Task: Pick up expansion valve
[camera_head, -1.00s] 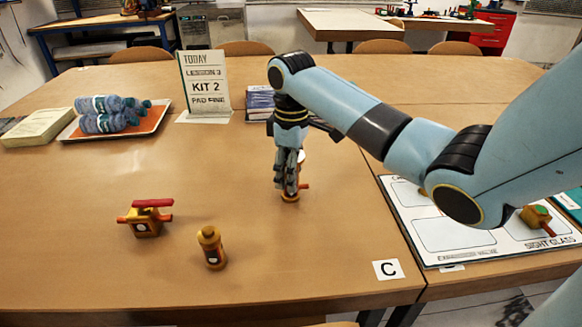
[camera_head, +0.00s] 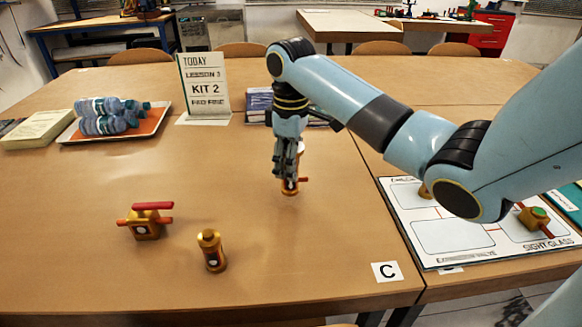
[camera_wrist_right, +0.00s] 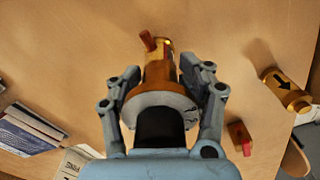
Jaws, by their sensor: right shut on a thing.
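The expansion valve, a brass body with a reddish side stub and a wide pale round cap, shows between my right fingers in the head view (camera_head: 291,188) and in the right wrist view (camera_wrist_right: 160,72). My right gripper (camera_head: 287,172) points straight down and is shut on it, one finger on each side of the body in the right wrist view (camera_wrist_right: 163,82). The valve is upright, its base close above the table; the fingers hide much of it in the head view. My left gripper is in neither view.
A brass valve with a red handle (camera_head: 147,222) and a brass cylinder (camera_head: 211,250) stand left of my right gripper. A white labelled board (camera_head: 452,237) lies at the right, bearing brass parts.

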